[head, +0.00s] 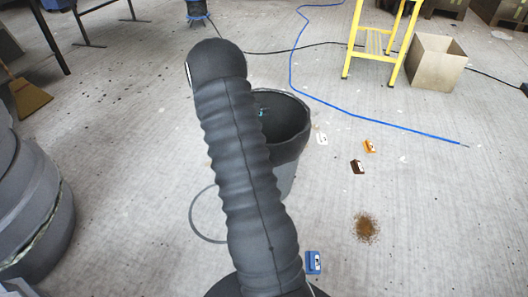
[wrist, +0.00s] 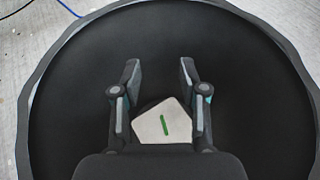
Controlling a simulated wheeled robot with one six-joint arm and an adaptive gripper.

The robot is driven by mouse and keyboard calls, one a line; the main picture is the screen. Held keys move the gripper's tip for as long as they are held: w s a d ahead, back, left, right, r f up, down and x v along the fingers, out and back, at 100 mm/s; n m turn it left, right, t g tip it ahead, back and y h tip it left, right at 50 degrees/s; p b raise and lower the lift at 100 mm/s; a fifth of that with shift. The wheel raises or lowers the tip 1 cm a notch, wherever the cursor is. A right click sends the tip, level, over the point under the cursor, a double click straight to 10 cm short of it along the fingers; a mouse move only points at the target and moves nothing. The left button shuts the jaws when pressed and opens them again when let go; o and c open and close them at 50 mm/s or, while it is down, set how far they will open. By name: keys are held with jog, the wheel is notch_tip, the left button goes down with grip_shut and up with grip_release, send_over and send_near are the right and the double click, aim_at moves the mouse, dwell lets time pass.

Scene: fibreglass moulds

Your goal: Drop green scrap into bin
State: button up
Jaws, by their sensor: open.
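The dark grey bin (head: 288,118) stands on the floor, partly hidden behind my arm in the head view. In the wrist view its round rim and black inside (wrist: 65,80) surround my gripper (wrist: 158,68). The gripper's two fingers are apart, pointing into the bin. A pale, angular scrap with a green stripe (wrist: 152,127) shows below and between the fingers. It appears free of both fingers, inside the bin's outline. I cannot tell whether it rests on the bottom or is in the air. In the head view my arm hides most of the gripper.
Loose pieces lie on the floor: blue (head: 313,262), brown (head: 357,167), orange (head: 369,146) and white (head: 321,138). A brown dust patch (head: 366,228) is nearby. A blue hose (head: 365,119), yellow ladder (head: 375,45) and open box (head: 435,66) are behind. A large dark drum (head: 35,215) stands left.

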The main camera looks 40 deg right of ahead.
jog(key=v, duration=1.1)
jog(key=shift+a, duration=0.35)
jog(key=shift+r, duration=0.15)
jog(key=s+a+r+m+t+y+p, duration=0.15)
jog(key=s+a+r+m+y, duration=0.35)
jog(key=s+a+r+m, duration=0.65)
jog(key=s+a+r+m+t+y+p, duration=0.1)
jog(key=s+a+r+m+t+y, duration=0.1)
jog(key=s+a, duration=0.6)
jog(key=s+a+r+m+t+y+p, duration=0.1)
jog(key=s+a+r+m+t+y, duration=0.2)
jog(key=s+a, duration=0.6)
jog(key=a+r+y, duration=0.2)
jog(key=a+y, duration=0.1)
jog(key=a, duration=0.2)
jog(key=shift+a+m+p, duration=0.25)
jog(key=shift+m+p, duration=0.05)
jog(key=shift+m, duration=0.05)
jog(key=shift+s, duration=0.1)
